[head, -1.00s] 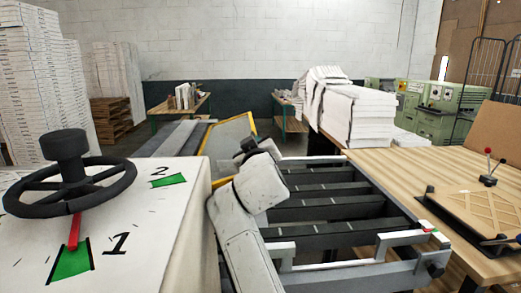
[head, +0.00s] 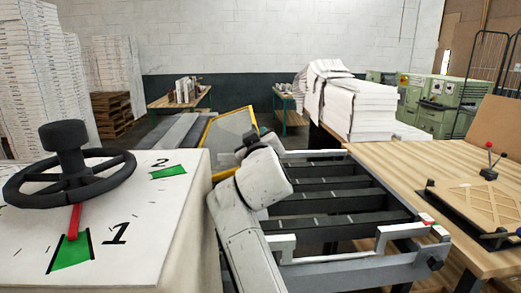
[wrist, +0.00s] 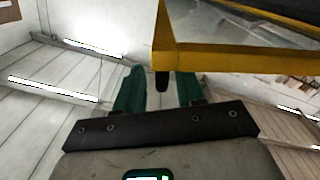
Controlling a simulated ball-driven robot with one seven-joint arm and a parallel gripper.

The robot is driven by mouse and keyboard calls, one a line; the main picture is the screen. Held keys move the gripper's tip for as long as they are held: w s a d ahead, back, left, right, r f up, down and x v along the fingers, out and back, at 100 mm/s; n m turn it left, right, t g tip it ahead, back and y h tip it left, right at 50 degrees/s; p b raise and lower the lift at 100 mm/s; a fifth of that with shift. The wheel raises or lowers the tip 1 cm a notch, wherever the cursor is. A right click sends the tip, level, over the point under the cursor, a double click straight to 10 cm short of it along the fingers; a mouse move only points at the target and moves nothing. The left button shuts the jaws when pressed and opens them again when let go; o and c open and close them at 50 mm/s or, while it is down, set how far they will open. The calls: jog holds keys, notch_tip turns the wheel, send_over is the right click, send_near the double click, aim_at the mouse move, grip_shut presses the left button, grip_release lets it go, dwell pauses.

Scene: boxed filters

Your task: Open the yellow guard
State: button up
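The yellow guard (head: 206,131) is a yellow frame around a clear panel, standing tilted beyond the white box in the head view. In the wrist view its yellow edge (wrist: 235,57) crosses the upper right, just beyond the fingers. My gripper (wrist: 160,92) has two green fingers that stand apart. A short dark peg (wrist: 162,80) shows between them, below the guard's corner; I cannot tell whether either finger touches it. In the head view my arm hides the guard's lower right part and most of the gripper (head: 250,142).
A white box with a black handwheel (head: 68,180) and green marks stands at the left. Dark rollers in a grey frame (head: 370,272) lie right of my arm. A wooden table (head: 440,190) with a board fixture (head: 475,203) is at the right, with paper stacks (head: 360,110) behind.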

jog(key=s+b, duration=0.1)
jog(key=s, duration=0.8)
jog(key=shift+d+b, duration=0.15)
jog(key=shift+b, duration=0.25)
jog(key=shift+s, duration=0.1)
